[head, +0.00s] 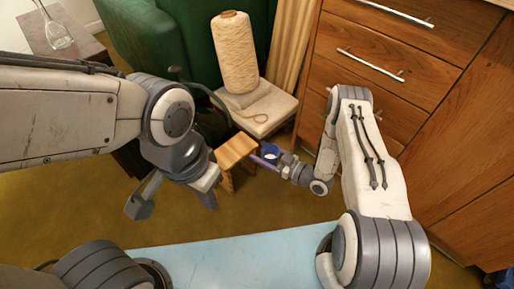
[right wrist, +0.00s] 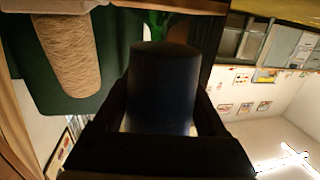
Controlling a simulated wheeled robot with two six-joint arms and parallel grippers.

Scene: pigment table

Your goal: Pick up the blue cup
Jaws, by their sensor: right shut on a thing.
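In the right wrist view the cup (right wrist: 164,88) is a dark blue cylinder between the two dark fingers of the right gripper (right wrist: 163,108). Whether the cup touches anything below it cannot be told. My left gripper (head: 174,202) is open and empty, with its fingers spread, to the left of the stool in the head view.
The small wooden stool (head: 236,150) stands close to the cup. Behind it, a pale low table (head: 278,108) bears a large yarn cone (head: 235,52). A green armchair (head: 185,45) is at the back, wooden drawers (head: 400,60) at the right. Brown floor is open in front.

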